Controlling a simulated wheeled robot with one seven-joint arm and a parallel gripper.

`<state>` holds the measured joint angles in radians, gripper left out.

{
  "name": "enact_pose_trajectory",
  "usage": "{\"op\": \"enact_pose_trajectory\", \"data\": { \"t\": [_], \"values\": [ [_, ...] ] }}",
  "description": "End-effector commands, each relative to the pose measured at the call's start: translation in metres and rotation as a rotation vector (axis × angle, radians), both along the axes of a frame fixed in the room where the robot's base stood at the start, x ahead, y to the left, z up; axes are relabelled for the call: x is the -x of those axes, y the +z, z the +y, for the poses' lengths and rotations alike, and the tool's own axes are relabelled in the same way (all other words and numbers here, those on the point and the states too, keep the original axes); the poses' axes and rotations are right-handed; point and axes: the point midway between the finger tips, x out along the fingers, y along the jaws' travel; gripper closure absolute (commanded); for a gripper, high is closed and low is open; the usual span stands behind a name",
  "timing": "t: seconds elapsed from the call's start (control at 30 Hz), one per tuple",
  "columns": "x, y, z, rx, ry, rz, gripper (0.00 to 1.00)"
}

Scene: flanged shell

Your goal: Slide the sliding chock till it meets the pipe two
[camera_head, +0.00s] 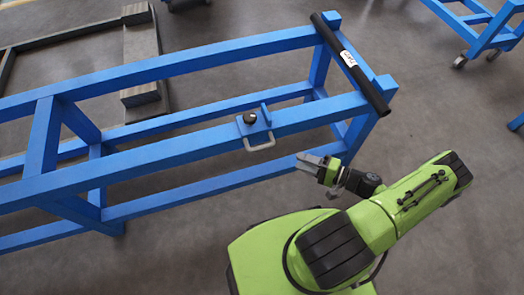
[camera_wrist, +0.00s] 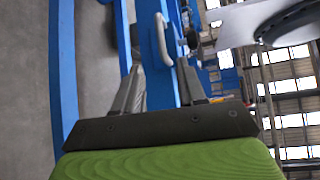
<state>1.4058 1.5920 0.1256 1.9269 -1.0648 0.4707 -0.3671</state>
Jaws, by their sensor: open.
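The sliding chock (camera_head: 249,128) is a blue block with a black knob, a small upright blue plate and a pale handle. It sits on the near rail of the blue frame (camera_head: 150,160). Pipe two (camera_head: 370,88), a black pipe with a white label, lies across the frame's right end, a clear gap right of the chock. My gripper (camera_head: 303,163) is open and empty, to the right of the chock and on the near side of the rail. In the wrist view the chock's handle (camera_wrist: 163,38) shows beyond and between the fingertips (camera_wrist: 160,66), apart from them.
The near rail between chock and pipe looks clear. A grey frame with blocks (camera_head: 141,55) lies behind at the upper left. Another blue frame on wheels (camera_head: 478,35) stands at the upper right. Grey floor is free around my arm.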

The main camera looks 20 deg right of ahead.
Motion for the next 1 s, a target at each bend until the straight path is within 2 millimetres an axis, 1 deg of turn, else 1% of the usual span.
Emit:
{"op": "enact_pose_trajectory", "data": {
  "t": [0.17,0.4,0.6,0.7,0.8,1.0],
  "values": [
    [-0.02,-0.004,0.023,-0.002,0.008,0.001,0.6],
    [-0.062,-0.013,0.067,-0.002,0.011,0.001,0.6],
    [-0.093,-0.02,0.098,0.0,0.009,0.004,0.6],
    [-0.103,-0.021,0.107,0.0,0.008,0.003,0.6],
    [-0.107,-0.021,0.111,0.0,0.006,0.004,0.6],
    [-0.108,-0.02,0.111,0.0,0.005,0.004,0.6]
  ]
}}
